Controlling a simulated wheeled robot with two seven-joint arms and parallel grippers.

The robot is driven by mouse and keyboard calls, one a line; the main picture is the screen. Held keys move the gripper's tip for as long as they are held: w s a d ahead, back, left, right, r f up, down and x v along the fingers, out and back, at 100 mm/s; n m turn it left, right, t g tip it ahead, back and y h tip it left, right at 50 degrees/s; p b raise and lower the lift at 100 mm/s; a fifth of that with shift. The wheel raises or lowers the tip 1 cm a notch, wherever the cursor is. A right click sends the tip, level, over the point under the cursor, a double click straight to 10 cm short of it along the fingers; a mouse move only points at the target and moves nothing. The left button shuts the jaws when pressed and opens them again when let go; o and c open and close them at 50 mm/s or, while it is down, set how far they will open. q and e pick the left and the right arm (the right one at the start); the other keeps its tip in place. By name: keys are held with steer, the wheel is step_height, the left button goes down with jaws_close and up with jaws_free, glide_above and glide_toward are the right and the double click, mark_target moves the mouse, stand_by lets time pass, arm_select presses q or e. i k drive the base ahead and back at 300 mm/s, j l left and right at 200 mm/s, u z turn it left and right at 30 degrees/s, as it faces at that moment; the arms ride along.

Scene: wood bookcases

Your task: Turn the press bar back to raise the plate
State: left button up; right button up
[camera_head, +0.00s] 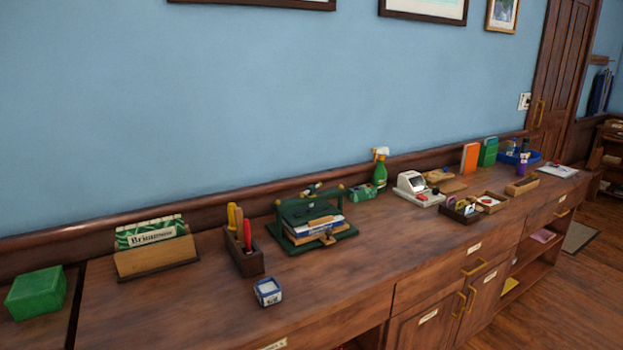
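A small green book press (288,237) stands on the long wooden counter, near its middle. Several books (314,225) lie stacked inside it, under a dark green plate (300,211). The press bar (313,190) is at the top of the press and is small in this view; its exact angle is hard to tell. I cannot tell whether the plate touches the top book. Neither of my grippers is in view.
Left of the press stand a dark wooden box of tools (244,259) and a wooden card holder (157,258). A small blue and white box (268,291) sits in front. A green spray bottle (380,171) stands behind right. The counter's front strip is mostly clear.

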mark_target(310, 189)
steer(key=i+l, duration=0.25)
steer(key=i+l+u, duration=0.15)
steer(key=l, duration=0.25)
steer(key=i+l, duration=0.25)
steer(key=l+u, duration=0.05)
steer(key=l, duration=0.05)
